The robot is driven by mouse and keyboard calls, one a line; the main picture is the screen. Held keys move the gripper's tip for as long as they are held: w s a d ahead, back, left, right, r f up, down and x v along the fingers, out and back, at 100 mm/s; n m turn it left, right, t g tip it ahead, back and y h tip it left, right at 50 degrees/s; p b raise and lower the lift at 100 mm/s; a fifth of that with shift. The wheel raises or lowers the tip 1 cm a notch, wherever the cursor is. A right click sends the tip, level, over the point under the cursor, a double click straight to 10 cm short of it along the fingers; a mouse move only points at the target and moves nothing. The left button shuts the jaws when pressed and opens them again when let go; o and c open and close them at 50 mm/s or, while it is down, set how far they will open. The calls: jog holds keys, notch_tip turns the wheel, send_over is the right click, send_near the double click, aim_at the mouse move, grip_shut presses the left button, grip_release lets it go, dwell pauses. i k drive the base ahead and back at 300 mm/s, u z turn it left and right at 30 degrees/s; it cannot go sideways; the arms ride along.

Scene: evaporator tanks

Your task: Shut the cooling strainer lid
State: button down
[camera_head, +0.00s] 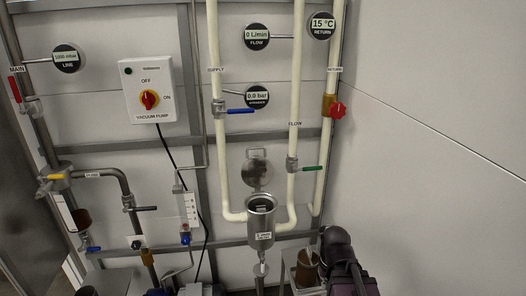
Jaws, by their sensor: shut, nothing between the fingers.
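The cooling strainer (263,228) is a shiny metal cup with a small white label, in the lower middle of the head view. Its mouth is open and a dark interior shows. The round metal lid (257,175) stands up behind the cup, tilted back near the wall, with a small handle at its top edge. The lid is clear of the cup's mouth. A dark part of my arm shows at the lower right, to the right of the strainer. My gripper's fingers cannot be made out.
Cream pipes flank the strainer, with a blue-handled valve (238,110), a green-handled valve (307,168) and a red knob (337,109). A brown cup (306,268) stands at lower right. A vacuum pump switch box (148,90) hangs at left. The right wall is bare.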

aim_at(258, 172)
jog(key=k, duration=0.4)
jog(key=u, duration=0.3)
jog(key=i, duration=1.3)
jog(key=z, duration=0.45)
